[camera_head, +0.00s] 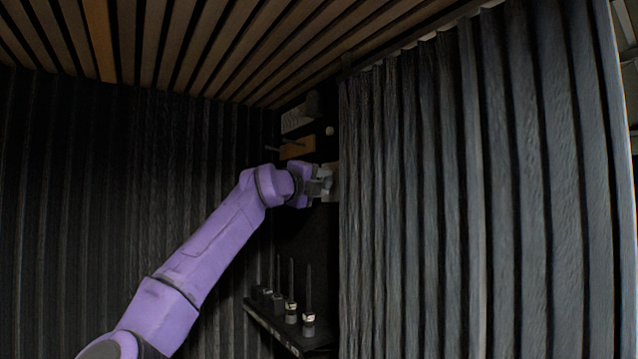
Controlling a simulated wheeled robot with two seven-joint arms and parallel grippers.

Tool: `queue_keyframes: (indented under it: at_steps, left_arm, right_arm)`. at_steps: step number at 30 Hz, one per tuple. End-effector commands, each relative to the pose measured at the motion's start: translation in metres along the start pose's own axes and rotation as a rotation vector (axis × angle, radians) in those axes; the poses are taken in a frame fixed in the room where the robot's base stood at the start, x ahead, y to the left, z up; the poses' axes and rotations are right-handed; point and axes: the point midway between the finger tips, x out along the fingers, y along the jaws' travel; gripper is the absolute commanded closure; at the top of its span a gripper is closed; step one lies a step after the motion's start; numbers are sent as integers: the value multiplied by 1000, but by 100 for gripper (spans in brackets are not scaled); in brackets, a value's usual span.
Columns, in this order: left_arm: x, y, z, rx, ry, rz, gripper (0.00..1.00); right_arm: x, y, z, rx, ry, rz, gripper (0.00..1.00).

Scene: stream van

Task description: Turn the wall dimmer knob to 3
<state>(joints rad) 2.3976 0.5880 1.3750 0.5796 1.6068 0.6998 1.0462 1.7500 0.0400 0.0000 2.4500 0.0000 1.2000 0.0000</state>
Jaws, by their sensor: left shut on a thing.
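My left arm comes in from the lower left, and my left gripper (324,184) is at a small pale wall plate (331,192) beside the edge of the grey curtain. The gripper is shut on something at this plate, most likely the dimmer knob. The fingers hide the knob, and I cannot read its number or pointer. The plate is partly hidden by the gripper and the curtain. My right gripper is not in view.
A grey curtain (470,200) fills the right side, close to the gripper. Below is a dark shelf (272,328) with several upright handheld items. An orange-brown block (297,148) with a peg is on the wall above. A slatted ceiling (190,45) is overhead.

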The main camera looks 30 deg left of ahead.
Motion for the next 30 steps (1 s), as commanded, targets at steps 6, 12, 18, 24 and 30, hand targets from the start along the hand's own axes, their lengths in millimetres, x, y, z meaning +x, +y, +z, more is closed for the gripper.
queue_keyframes:
  at_steps: [6, 12, 18, 24, 30]
  left_arm:
    - [0, -1, -1, -14, 3, 5, 93]
    - [0, -1, -1, -14, 3, 5, 93]
    - [0, -1, -1, -14, 2, 5, 37]
    - [-1, 0, 0, -14, 0, 5, 37]
    - [-17, 6, -1, -14, 0, 2, 37]
  right_arm:
    - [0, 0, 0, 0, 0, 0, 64]
    - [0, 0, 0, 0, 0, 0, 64]
    - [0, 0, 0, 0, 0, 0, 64]
    - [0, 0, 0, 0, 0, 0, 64]
    - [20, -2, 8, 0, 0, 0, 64]
